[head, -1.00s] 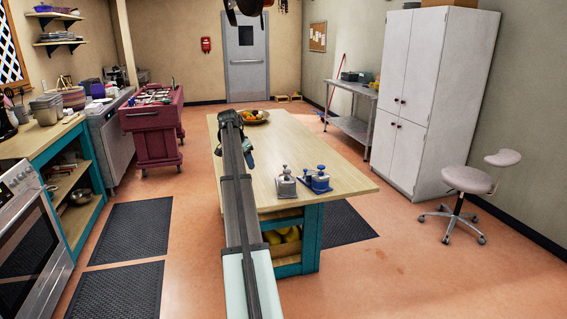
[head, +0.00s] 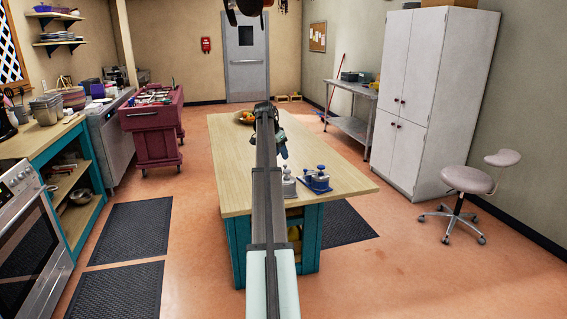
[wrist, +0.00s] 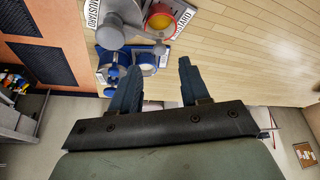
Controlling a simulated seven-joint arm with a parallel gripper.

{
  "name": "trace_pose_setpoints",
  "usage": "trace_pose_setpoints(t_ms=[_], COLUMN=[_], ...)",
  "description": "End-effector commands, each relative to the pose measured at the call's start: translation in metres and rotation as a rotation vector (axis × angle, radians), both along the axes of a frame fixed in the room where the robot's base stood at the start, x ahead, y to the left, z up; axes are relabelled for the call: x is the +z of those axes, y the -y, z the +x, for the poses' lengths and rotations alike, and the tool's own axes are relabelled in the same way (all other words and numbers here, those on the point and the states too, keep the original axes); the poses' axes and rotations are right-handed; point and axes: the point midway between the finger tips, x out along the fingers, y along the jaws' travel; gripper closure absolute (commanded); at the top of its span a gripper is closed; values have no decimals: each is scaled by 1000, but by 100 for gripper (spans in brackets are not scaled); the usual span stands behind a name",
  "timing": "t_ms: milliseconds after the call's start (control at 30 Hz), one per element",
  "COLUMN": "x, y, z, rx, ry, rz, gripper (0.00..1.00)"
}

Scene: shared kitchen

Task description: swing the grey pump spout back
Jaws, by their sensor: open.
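The grey pump (head: 288,186) stands near the front edge of the wooden island, partly hidden by my arm in the head view. In the wrist view the grey pump (wrist: 124,14) is at the top, its rounded grey part at left by a "MUSTARD" label and a red-and-yellow round part at right. I cannot tell exactly which way its spout points. The blue pump (head: 317,180) stands just right of it; it also shows in the wrist view (wrist: 122,72), nearer my fingers. My gripper (head: 282,151) is open and empty above the island, apart from both pumps; its fingers (wrist: 160,66) are spread.
The island top (head: 240,190) is mostly bare, with a fruit bowl (head: 243,119) at its far end. A white stool (head: 467,180) and a white cabinet (head: 425,95) stand to the right. Dark mats (head: 138,228) lie on the floor at left.

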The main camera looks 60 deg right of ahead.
Motion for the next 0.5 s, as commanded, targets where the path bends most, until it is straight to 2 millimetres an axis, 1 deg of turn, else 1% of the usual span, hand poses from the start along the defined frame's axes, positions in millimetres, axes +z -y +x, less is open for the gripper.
trace_pose_setpoints(t_ms=[33,200,333,500], x=[-10,-31,-43,-49], y=[3,12,17,20], z=[-2,-5,-6,-7], rx=[-1,0,0,0], ry=[-1,-1,-1,0], rz=[2,1,1,0], gripper=[54,54,54,54])
